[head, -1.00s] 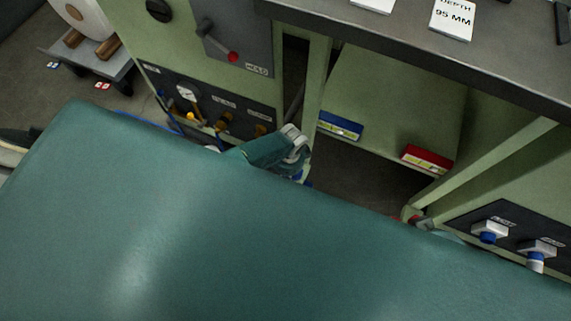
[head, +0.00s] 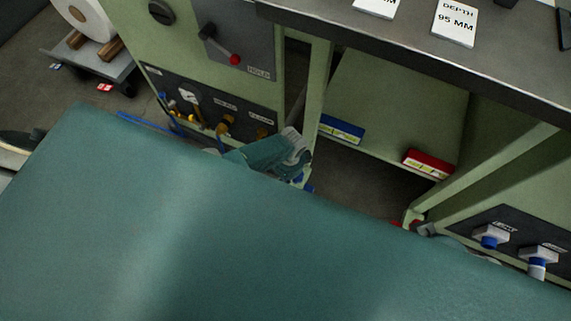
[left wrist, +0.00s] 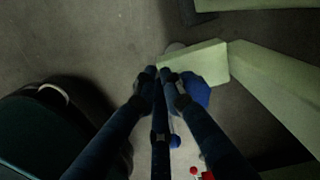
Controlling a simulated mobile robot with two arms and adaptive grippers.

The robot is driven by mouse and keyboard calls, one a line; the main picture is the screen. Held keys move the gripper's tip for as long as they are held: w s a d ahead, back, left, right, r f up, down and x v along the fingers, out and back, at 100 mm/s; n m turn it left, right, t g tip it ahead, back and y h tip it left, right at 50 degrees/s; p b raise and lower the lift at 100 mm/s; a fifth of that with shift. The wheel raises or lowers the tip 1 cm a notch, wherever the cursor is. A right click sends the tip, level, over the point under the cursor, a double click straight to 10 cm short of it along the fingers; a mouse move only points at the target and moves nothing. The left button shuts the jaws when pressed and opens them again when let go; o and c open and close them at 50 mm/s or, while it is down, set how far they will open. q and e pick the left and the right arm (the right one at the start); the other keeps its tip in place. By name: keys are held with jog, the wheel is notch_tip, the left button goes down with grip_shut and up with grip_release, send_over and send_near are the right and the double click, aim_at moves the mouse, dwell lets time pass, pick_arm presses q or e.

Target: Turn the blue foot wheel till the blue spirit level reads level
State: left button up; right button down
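The blue spirit level (head: 342,128) lies on the low green shelf; its vial shows as a small yellow strip, too small to read. Of the blue foot wheel, a small blue part (head: 307,187) shows below my left wrist in the head view. In the left wrist view the blue wheel (left wrist: 197,91) sits by the end of a pale green leg, partly behind a finger. My left gripper (left wrist: 158,76) has its fingertips together beside the wheel, with nothing visible between them. Contact with the wheel cannot be told. My right gripper is not recognisable.
A red spirit level (head: 428,164) lies on the shelf's right part. A dark bench top (head: 400,42) overhangs it. Blue-capped knobs (head: 489,241) are at right. My teal body hides the foreground.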

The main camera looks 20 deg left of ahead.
pick_arm(q)
jog(key=o, duration=0.8)
jog(key=shift+t+h, duration=0.4)
jog(key=w+d, duration=0.1)
jog(key=w+d+r, duration=0.1)
jog(key=w+d, duration=0.1)
jog(key=shift+w+d+r, duration=0.1)
jog(key=shift+d+r, duration=0.1)
jog(key=shift+d, duration=0.05)
jog(key=shift+r, duration=0.1)
jog(key=shift+a+r, duration=0.1)
jog(key=shift+r, duration=0.4)
jog(key=shift+g+y, duration=0.4)
jog(key=s+a+r, duration=0.1)
jog(key=r, duration=0.2)
jog(key=s+a+r, duration=0.1)
jog(key=r, duration=0.2)
jog(key=s+r, duration=0.1)
jog(key=r, duration=0.2)
jog(key=shift+a, duration=0.4)
